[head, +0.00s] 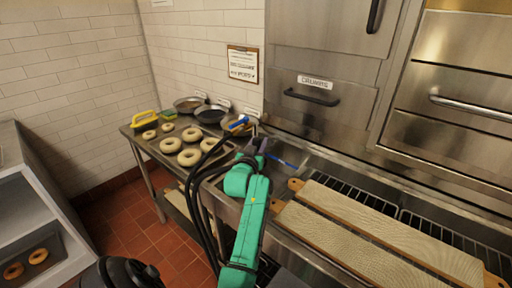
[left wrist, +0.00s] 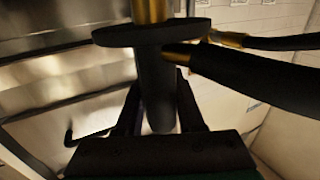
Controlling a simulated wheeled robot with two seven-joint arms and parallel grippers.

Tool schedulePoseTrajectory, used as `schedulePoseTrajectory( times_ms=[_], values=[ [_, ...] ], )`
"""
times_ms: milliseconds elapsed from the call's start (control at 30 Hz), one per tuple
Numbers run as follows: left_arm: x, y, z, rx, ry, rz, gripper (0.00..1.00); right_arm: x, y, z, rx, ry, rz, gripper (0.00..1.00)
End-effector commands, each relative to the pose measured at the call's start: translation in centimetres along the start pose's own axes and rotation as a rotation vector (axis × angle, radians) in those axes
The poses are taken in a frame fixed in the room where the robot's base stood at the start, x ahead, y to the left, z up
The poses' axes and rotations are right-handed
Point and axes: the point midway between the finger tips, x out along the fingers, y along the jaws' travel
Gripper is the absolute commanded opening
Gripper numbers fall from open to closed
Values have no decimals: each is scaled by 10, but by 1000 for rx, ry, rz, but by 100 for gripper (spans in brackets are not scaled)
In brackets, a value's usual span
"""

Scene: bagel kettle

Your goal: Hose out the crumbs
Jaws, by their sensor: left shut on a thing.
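My left gripper (head: 262,147) is at the end of the green arm, over the left end of the metal trough (head: 290,150). In the left wrist view the gripper (left wrist: 158,110) is shut on a dark cylindrical hose handle (left wrist: 155,75) with a round flange and a brass part above. Black hoses (head: 203,190) loop beside the arm; one shows in the left wrist view (left wrist: 250,75). A thin blue streak (head: 288,163) lies just right of the gripper; I cannot tell what it is. No crumbs can be made out. My right gripper is not in view.
Bagels (head: 190,157) lie on a metal table (head: 136,140) at left, with pans (head: 189,104) behind. Wooden boards (head: 375,228) lie over a rack at right. A labelled steel drawer front (head: 345,95) stands behind. A shelf unit (head: 25,215) is at far left.

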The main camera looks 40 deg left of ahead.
Motion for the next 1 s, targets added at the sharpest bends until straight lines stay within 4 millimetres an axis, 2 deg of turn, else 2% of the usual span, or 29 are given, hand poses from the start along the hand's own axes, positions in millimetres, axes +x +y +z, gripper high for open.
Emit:
schedulePoseTrajectory(
  times_ms=[400,1000],
  values=[
    [19,8,-1,-1,5,-1,0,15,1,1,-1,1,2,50],
    [-9,-4,-2,0,3,-1,0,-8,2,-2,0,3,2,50]
  ],
)
